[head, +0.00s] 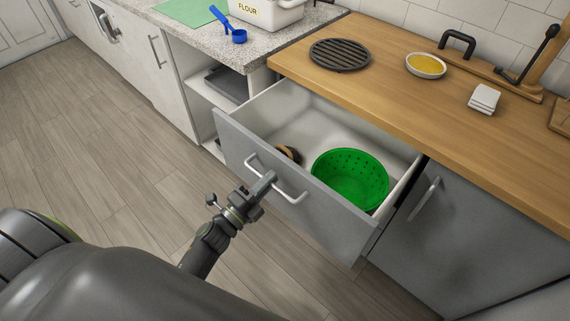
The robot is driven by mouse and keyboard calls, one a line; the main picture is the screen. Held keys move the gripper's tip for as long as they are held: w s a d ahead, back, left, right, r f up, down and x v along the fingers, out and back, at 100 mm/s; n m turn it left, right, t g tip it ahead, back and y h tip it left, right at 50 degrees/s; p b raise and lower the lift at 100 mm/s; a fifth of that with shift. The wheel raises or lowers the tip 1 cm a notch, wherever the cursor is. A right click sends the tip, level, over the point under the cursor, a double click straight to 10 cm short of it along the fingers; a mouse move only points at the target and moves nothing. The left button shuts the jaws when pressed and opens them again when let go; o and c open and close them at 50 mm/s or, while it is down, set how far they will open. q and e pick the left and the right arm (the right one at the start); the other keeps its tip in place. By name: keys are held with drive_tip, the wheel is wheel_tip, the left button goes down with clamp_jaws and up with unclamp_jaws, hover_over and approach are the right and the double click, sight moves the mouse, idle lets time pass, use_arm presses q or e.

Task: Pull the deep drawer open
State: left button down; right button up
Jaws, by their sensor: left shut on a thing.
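The deep drawer (330,221) has a grey front and a white inside, and it stands pulled well out from under the wooden counter. Its silver bar handle (291,196) is on the front. My left gripper (268,180) is shut on this handle, near the middle of the bar. A green colander (350,178) with holes sits inside the drawer, toward the right. A brown round thing (289,154) lies in the drawer to the left, partly hidden by the drawer front. My right gripper is not in view.
A wooden counter (400,90) above holds a black round trivet (340,55), a bowl of yellow stuff (426,65) and folded white cloths (484,99). A grey cupboard door (470,235) is right of the drawer. An open shelf (215,97) is left. Wooden floor (110,150) is clear.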

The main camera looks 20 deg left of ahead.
use_arm(q)
drive_tip(key=r+v, duration=0.1)
drive_tip(key=v, duration=0.7)
drive_tip(key=shift+s+r, duration=0.15)
drive_tip(key=shift+r, duration=0.1)
drive_tip(key=c, duration=1.5)
unclamp_jaws()
drive_tip(key=shift+c, duration=0.2)
drive_tip(key=b+v, duration=0.4)
drive_tip(key=v, duration=1.3)
drive_tip(key=shift+s, duration=0.25)
